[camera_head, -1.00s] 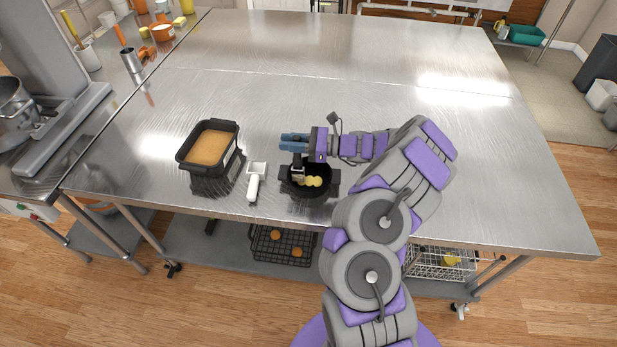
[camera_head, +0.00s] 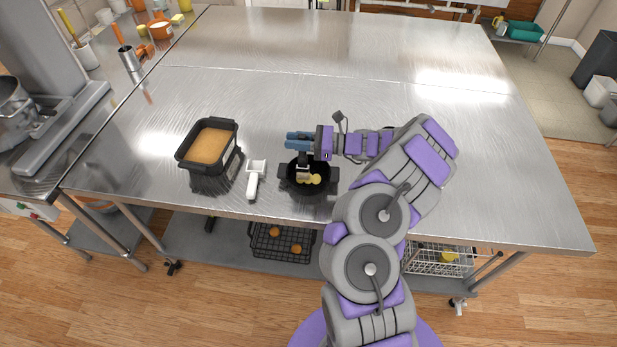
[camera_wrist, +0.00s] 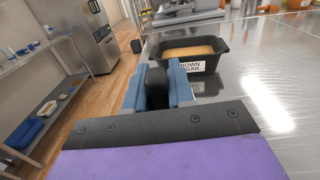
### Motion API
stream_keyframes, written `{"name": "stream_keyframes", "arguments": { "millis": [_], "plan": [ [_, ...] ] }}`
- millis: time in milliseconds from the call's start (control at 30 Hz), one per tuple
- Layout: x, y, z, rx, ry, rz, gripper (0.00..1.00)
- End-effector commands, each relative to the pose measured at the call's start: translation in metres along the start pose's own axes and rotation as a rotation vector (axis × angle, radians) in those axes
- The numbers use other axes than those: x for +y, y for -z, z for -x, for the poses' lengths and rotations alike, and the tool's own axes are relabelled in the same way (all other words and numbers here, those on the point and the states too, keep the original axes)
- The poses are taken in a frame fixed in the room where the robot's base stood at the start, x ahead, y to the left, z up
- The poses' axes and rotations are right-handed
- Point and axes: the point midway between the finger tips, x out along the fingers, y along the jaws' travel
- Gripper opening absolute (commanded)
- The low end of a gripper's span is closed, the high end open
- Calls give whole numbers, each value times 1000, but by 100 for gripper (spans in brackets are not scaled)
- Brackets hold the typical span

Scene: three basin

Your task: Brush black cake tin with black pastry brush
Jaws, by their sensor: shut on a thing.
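A round black tin (camera_head: 325,187) with two side handles stands near the front edge of the table. It looks like the black cake tin, and pale yellow pieces (camera_head: 316,179) lie inside it. My gripper (camera_head: 297,141) is over the tin's far rim with its blue fingers pointing left. It is shut on the dark handle of the black pastry brush (camera_wrist: 155,82). The brush hangs down and its pale bristles (camera_head: 303,173) are inside the tin beside the yellow pieces. I cannot tell whether the bristles touch the tin's floor.
A black rectangular container (camera_head: 190,164) of brown contents, with a brown sugar label (camera_wrist: 190,66), stands to the left. A white scoop (camera_head: 254,180) lies between it and the tin. The table (camera_head: 420,120) is clear behind and to the right.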

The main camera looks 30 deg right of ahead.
Motion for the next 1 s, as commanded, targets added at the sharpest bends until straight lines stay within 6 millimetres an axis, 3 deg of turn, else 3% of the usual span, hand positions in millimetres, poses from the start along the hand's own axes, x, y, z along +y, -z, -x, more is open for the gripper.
{"name": "stream_keyframes", "arguments": {
  "millis": [400, 733, 1000],
  "plan": [
    [1, -1, 5, -1, -2, 0, 0],
    [1, -20, 5, -2, -2, 1, 0],
    [1, -21, 5, -2, -2, 0, 0]
  ]
}}
